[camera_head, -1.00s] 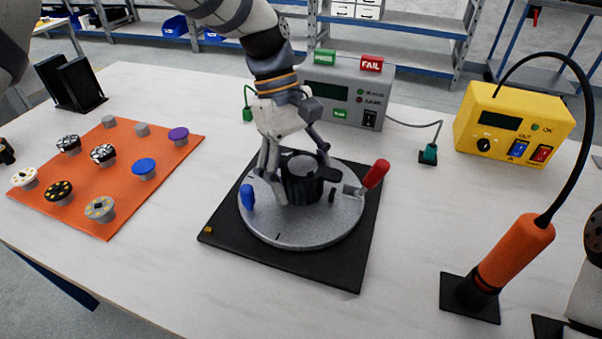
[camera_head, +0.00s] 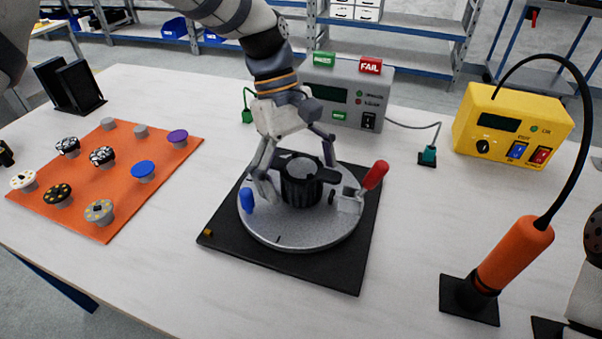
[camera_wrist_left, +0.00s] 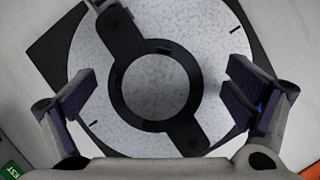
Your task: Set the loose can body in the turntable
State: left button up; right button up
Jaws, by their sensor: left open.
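The can body (camera_head: 300,188), a dark ribbed cylinder, stands upright near the middle of the round grey turntable (camera_head: 285,235). In the left wrist view the dark ring and its two arms (camera_wrist_left: 120,30) surround a pale speckled centre; I cannot tell how it is seated. My left gripper (camera_head: 305,192) comes down from above and is open. Its fingers stand on either side of the can body, apart from it, in the left wrist view (camera_wrist_left: 165,95). A blue knob (camera_head: 246,199) and a red handle (camera_head: 376,173) sit at the turntable's edges. My right gripper is out of view.
The turntable rests on a black base plate (camera_head: 330,272). An orange mat (camera_head: 120,165) with several small discs lies left. A grey tester (camera_head: 345,85) stands behind, a yellow box (camera_head: 510,120) and an orange-handled tool (camera_head: 510,255) stand right. The front table is clear.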

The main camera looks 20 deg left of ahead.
pick_arm(q)
jog(key=v, duration=1.2)
